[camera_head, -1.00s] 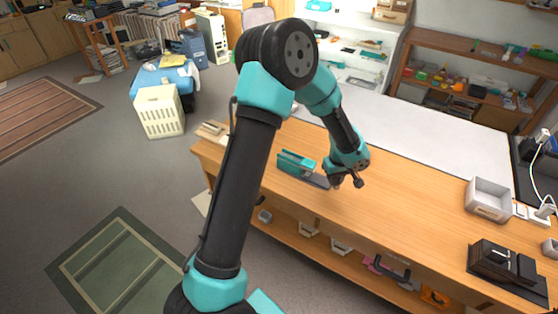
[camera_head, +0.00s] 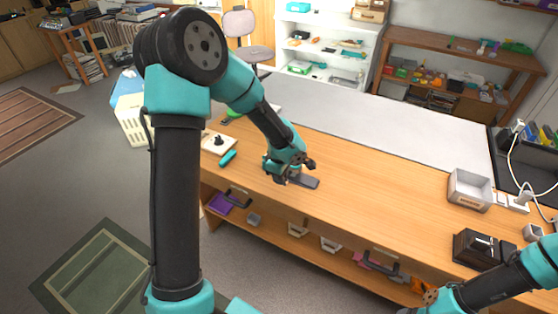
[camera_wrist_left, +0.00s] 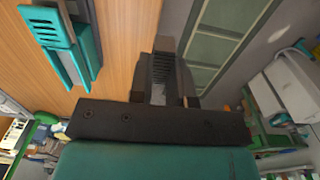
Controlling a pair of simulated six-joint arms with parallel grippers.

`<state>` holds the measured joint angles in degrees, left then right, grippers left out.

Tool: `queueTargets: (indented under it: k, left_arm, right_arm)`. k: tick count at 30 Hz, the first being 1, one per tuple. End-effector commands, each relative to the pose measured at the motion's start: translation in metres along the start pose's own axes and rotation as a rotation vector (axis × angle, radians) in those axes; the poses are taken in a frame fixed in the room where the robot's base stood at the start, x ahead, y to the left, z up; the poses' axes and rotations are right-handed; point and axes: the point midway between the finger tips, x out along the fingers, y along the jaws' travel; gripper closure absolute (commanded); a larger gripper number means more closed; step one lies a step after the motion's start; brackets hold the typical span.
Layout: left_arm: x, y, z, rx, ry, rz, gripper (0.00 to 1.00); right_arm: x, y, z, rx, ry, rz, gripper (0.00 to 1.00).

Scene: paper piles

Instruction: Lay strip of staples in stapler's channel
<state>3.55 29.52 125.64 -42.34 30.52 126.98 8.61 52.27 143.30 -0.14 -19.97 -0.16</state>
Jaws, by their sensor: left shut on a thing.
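In the left wrist view, my left gripper's dark fingers (camera_wrist_left: 163,72) are shut on a narrow grey ridged piece, which looks like the staple strip (camera_wrist_left: 160,66). The teal stapler (camera_wrist_left: 70,45) shows at upper left there, apart from the fingers. I cannot see the channel clearly. My right arm enters at lower right of the head view; its gripper end (camera_head: 412,311) is cut off by the frame edge.
A small teal object (camera_head: 228,158) and a pale board with a dark knob (camera_head: 217,141) lie on the left of the workbench (camera_head: 370,185). The middle is clear.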

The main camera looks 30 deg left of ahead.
Motion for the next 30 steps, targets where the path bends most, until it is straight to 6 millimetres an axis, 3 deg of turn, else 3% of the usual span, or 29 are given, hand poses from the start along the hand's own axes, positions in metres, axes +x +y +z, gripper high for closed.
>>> queueTargets:
  k: [5,24,30]
  left_arm:
    - [0.003,0.018,-0.010,-0.003,0.001,0.000,1.00]
    - [0.014,0.124,-0.068,-0.001,0.000,0.001,1.00]
    - [0.015,0.138,-0.076,0.000,0.000,0.000,1.00]
  right_arm:
    - [0.000,0.000,0.000,0.000,0.000,0.000,0.20]
    - [0.000,0.000,0.000,0.000,0.000,0.000,0.20]
    - [0.000,0.000,0.000,0.000,0.000,0.000,0.20]
